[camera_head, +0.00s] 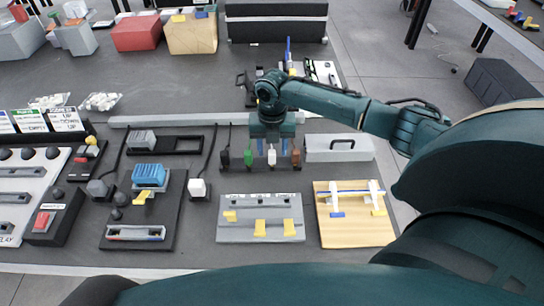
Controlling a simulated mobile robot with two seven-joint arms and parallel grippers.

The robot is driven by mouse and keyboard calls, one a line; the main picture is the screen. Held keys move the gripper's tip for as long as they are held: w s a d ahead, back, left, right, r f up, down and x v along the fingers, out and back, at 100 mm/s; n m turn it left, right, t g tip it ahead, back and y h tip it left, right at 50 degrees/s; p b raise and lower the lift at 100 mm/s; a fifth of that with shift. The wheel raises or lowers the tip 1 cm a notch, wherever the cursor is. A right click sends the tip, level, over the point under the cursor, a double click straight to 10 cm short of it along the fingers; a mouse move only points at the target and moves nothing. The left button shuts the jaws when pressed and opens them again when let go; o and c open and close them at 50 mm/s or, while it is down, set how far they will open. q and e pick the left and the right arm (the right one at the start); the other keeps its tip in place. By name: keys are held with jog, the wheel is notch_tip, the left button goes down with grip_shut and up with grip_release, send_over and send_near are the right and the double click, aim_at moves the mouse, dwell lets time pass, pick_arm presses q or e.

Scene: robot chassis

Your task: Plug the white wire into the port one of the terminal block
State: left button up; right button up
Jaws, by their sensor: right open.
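The white wire (271,157) hangs or stands in a row with a black, a green and a reddish-brown wire end. My right gripper (271,148) points down over this row, its two blue fingers apart on either side of the white wire. I cannot tell whether the fingers touch it. The grey terminal block (260,234), with labelled ports along its top edge and yellow levers, lies on the table just in front of the row. The port openings are too small to make out. My left gripper is not in view.
A wooden board (335,238) with white clips lies right of the block. A grey box (338,155) with a black handle stands behind it. A black fixture (172,226) and a white plug (197,187) are left. A grey rail (165,121) runs behind.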

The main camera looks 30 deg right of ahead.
aim_at(272, 152)
grip_shut()
jog(key=shift+r, duration=0.15)
notch_tip(272, 152, up, 12)
jog(key=p, duration=0.2)
dwell(0.6)
jog(key=shift+f, duration=0.2)
jog(key=shift+a+p, duration=0.15)
jog(key=shift+p, duration=0.15)
